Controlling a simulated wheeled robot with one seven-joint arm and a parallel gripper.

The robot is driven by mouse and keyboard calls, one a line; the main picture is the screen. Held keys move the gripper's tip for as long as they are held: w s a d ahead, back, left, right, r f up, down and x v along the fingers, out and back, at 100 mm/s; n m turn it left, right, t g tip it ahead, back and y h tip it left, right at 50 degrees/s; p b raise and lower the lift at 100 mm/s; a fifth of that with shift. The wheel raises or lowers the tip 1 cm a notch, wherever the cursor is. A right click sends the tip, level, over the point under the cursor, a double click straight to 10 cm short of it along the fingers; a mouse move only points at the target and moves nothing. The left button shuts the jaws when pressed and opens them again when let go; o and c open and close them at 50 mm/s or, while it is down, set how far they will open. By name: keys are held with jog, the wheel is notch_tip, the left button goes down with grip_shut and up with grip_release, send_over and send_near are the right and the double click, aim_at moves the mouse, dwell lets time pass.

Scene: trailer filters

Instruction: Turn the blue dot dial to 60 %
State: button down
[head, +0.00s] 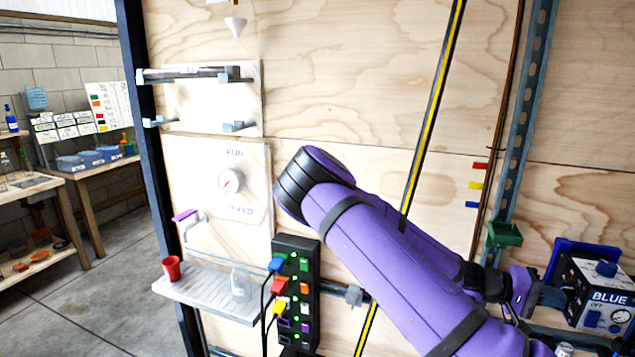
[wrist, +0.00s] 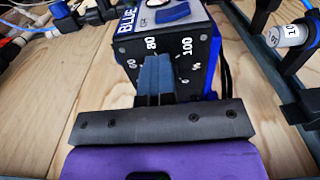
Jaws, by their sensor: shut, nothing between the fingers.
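The white and black box marked BLUE (head: 611,297) stands at the far right in the head view, and it fills the upper middle of the wrist view (wrist: 203,40). Its dark face carries a scale with 60, 80 and 100 (wrist: 187,47) showing. My gripper (wrist: 156,80) is shut, its blue-grey fingers pointing at this scale and covering its middle. The dial itself and its pointer are mostly hidden, so its setting cannot be read. Whether the fingertips touch it I cannot tell. In the head view my gripper (head: 550,296) is at the box's left side.
A green bracket (head: 505,235) is fixed to the metal upright left of the box. A power strip with coloured plugs (head: 295,290) and a shelf with a red cup (head: 172,268) are farther left. In the wrist view a labelled grey cylinder (wrist: 287,36) is at right.

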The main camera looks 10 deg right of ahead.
jog(key=shift+s+d+r, duration=0.25)
jog(key=shift+s+r, duration=0.1)
jog(key=shift+s, duration=0.15)
jog(key=shift+s+a, duration=0.1)
jog(key=shift+s, duration=0.05)
jog(key=shift+w+a+m, duration=0.3)
jog(key=shift+a, duration=0.35)
jog(key=shift+v, duration=2.25)
jog(key=shift+w+d+f, duration=0.1)
jog(key=shift+w, duration=0.05)
